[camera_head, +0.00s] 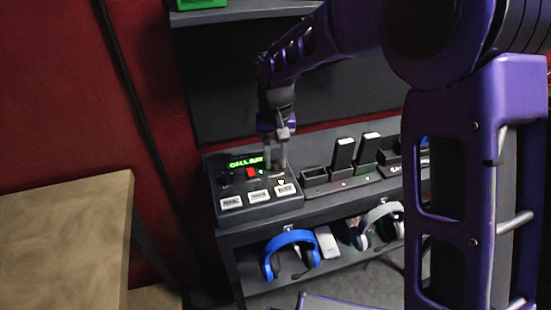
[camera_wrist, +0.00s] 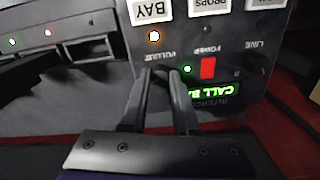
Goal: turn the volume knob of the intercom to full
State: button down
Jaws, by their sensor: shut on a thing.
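The intercom (camera_head: 240,186) is a dark sloped panel on the left end of the shelf unit, with a lit green display (camera_head: 245,162), a red power switch (camera_head: 251,172) and labelled white buttons. My gripper (camera_head: 276,164) points down onto the panel's right side. In the wrist view its two dark fingertips (camera_wrist: 164,74) close at the VOLUME label, shut on the volume knob. The knob is mostly hidden between the fingers, so its setting cannot be read. The red switch (camera_wrist: 208,68) and a small green light (camera_wrist: 187,69) lie beside the fingers.
Handset chargers (camera_head: 345,180) stand right of the intercom. A blue headset (camera_head: 290,252) and a grey-white one hang below. A wooden table (camera_head: 70,230) is at the left, and a shelf edge (camera_head: 235,14) is above.

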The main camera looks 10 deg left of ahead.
aim_at(276, 163)
jog(key=m, duration=0.4)
jog(key=shift+m, duration=0.3)
jog(key=m, duration=0.4)
jog(key=shift+m, duration=0.3)
jog(key=c, duration=0.7)
grip_release()
jog(key=shift+o, duration=0.2)
notch_tip(276, 163, up, 17)
jog(key=p, duration=0.2)
jog(key=shift+r, duration=0.2)
